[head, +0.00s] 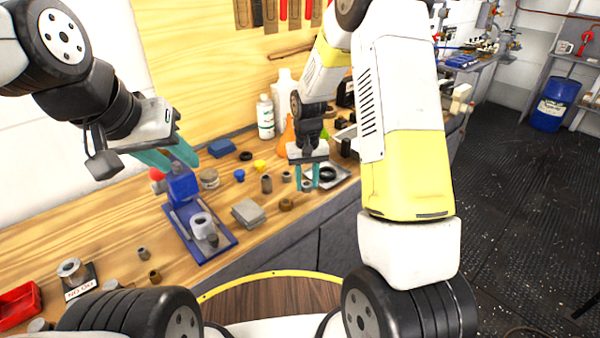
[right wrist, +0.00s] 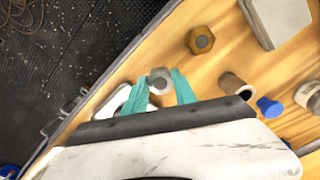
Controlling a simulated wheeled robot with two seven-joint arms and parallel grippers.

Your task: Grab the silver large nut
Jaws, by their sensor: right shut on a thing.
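The silver large nut (right wrist: 160,78) sits between the teal fingertips of my right gripper (right wrist: 163,88) in the right wrist view. I cannot tell whether the nut still touches the bench. My left gripper (head: 206,155) hangs over the left part of the bench, its teal fingers apart and empty.
A brass nut (right wrist: 200,40) and a grey block (head: 247,212) lie left of my right gripper in the head view. A metal tray (head: 344,180) with a black ring is beside it on the right. Bottles (head: 265,118) stand behind.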

